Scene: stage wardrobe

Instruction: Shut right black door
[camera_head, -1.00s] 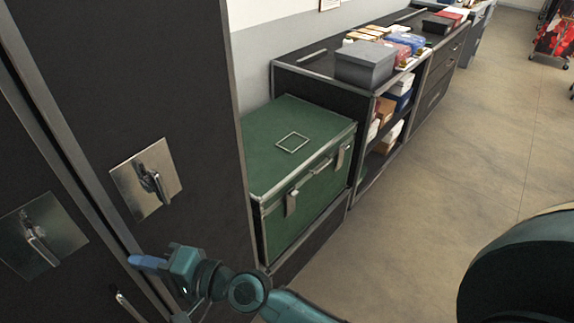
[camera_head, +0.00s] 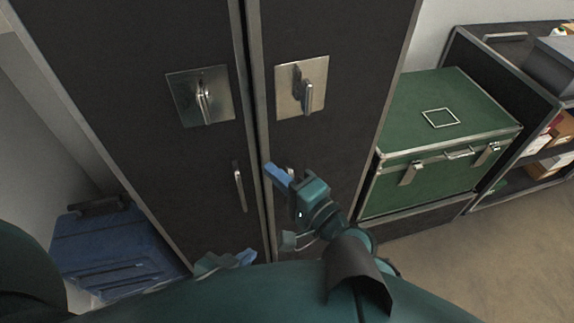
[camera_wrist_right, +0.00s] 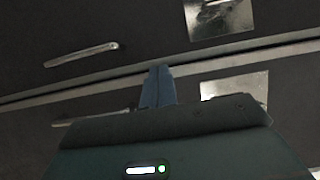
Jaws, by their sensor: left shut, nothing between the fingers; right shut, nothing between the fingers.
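The right black door (camera_head: 335,140) has a metal latch plate (camera_head: 288,100) and stands beside the left black door (camera_head: 150,45). A narrow dark seam with metal edging runs between them; the doors look about flush, but I cannot tell if the right one is fully shut. My right gripper (camera_head: 277,175) is shut and empty, its blue fingers in front of the right door's edge near the seam. In the right wrist view its fingers (camera_wrist_right: 158,85) point at the seam; contact is unclear. My left gripper (camera_head: 243,258) is low, shut and empty, partly hidden by my body.
A green trunk (camera_head: 425,95) stands right of the wardrobe, with dark shelving (camera_head: 500,60) beyond it. A blue crate (camera_head: 105,250) sits on the floor at the left. The left door has a bar handle (camera_head: 238,187). Open floor lies at the lower right.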

